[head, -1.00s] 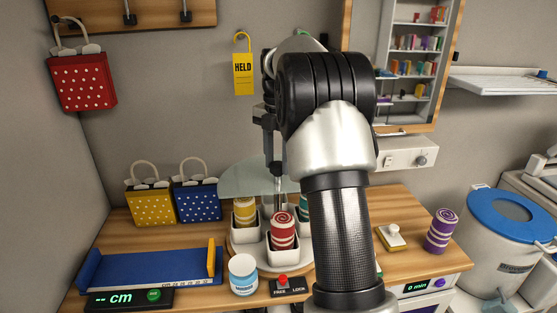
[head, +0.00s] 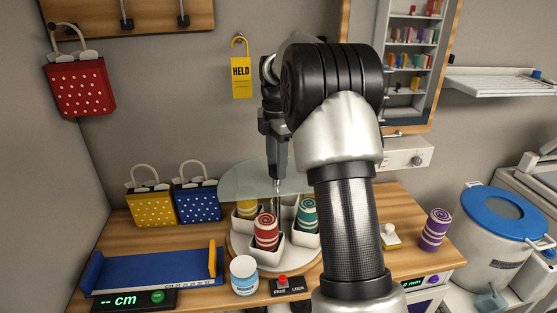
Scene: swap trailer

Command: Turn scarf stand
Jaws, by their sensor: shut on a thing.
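The scarf stand (head: 238,250) is a round pale turntable with white cups on the wooden counter, under a clear disc (head: 245,183). Its cups hold a rolled red-striped scarf (head: 266,232) at the front, a teal-striped scarf (head: 306,215) at the right and a yellow scarf (head: 247,208) at the back left. My gripper (head: 278,182) points down at the stand's central post and is shut on it; my arm hides part of the stand's right side. A FREE/LOCK switch (head: 283,281) with a red knob sits in front of the stand.
A white jar with a blue label (head: 244,275) stands close in front. A blue measuring tray (head: 150,268) lies left; yellow (head: 152,208) and blue (head: 197,202) dotted bags stand behind it. A purple-striped roll (head: 435,230) stands right. A yellow HELD tag (head: 241,77) hangs on the wall.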

